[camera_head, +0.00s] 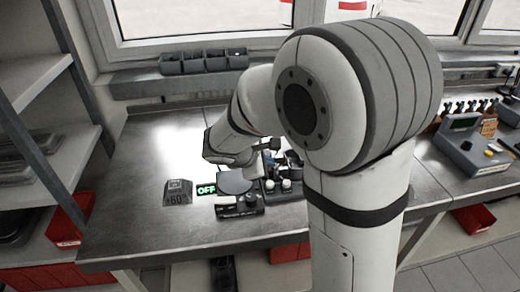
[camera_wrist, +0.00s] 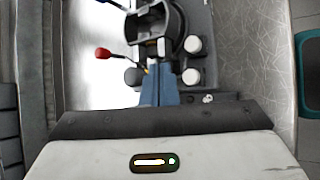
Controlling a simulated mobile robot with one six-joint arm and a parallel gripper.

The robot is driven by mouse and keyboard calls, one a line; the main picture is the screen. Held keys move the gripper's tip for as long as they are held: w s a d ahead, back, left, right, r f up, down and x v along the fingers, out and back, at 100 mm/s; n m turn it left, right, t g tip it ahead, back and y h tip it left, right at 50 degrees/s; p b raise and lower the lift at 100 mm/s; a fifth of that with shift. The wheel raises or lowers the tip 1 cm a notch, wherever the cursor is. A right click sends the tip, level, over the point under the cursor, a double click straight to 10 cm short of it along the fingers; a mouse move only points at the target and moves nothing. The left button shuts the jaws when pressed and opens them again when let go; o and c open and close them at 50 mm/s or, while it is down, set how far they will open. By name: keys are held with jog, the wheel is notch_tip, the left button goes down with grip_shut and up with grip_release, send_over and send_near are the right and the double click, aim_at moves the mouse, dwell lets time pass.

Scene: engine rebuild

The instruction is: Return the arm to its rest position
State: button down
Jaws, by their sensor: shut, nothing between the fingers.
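My arm reaches out over the metal workbench (camera_head: 140,145) in the head view, its large shoulder joint filling the middle right. The wrist hangs low over the bench, near a small black device with white knobs. My gripper (camera_wrist: 160,68) shows in the wrist view as two blue fingers side by side. They are shut with nothing between them. The fingertips lie over or close to a dark holder (camera_wrist: 150,22) and white-capped knobs (camera_wrist: 193,44); I cannot tell whether they touch. In the head view my arm mostly hides the gripper.
A red-knobbed lever (camera_wrist: 103,53) is near the fingers. Shelves (camera_head: 35,80) stand left. The bench's left part is clear.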

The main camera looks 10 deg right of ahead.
jog(key=s+d+r+m+g+y, duration=0.1)
jog(key=s+r+m+y, duration=0.1)
jog(key=s+m, duration=0.6)
jog(key=s+d+r+m+g+y, duration=0.1)
jog(key=s+r+m+y, duration=0.2)
jog(key=s, duration=1)
jog(key=m+y, duration=0.2)
jog(key=m, duration=0.3)
jog(key=shift+r, duration=0.25)
